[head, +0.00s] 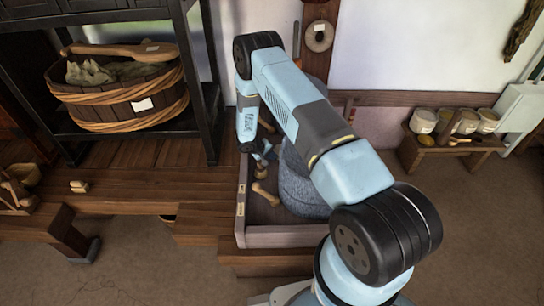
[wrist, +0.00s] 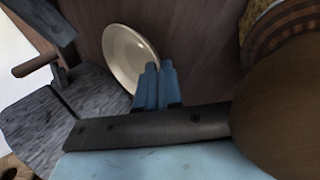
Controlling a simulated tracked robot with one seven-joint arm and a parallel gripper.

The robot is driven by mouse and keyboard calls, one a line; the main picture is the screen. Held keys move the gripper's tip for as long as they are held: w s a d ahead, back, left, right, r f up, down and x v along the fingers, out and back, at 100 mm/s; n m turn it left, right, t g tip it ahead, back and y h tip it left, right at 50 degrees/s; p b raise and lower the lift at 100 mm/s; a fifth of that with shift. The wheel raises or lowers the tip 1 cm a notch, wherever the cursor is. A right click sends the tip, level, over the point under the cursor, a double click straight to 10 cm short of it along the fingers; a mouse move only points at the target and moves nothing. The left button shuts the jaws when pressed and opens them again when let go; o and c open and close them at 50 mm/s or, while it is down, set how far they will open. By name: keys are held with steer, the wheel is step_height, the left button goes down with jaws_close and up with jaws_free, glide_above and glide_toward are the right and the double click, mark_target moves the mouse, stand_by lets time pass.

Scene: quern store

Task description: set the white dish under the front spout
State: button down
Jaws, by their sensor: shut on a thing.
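A shallow white dish (wrist: 122,52) shows in the wrist view, tilted, above dark wood. The blue fingers of my gripper (wrist: 157,86) are shut on its near rim. In the head view my gripper (head: 264,153) hangs beside the grey stone quern (head: 299,184), to its left; I cannot make out the dish there. The quern stands in a wooden tray (head: 285,240), partly hidden behind my arm. Grey stone (wrist: 45,122) also shows at the left of the wrist view. I cannot pick out the front spout in either view.
A wooden tool (head: 266,194) lies in the tray left of the quern. A black shelf with a roped tub (head: 120,104) stands at the left. Several small pots sit on a low stand (head: 440,150) at the right. A large rounded brown thing (wrist: 282,115) fills the wrist view's right side.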

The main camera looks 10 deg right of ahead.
steer(key=c, duration=1.6)
jaws_free()
steer(key=v, duration=1.2)
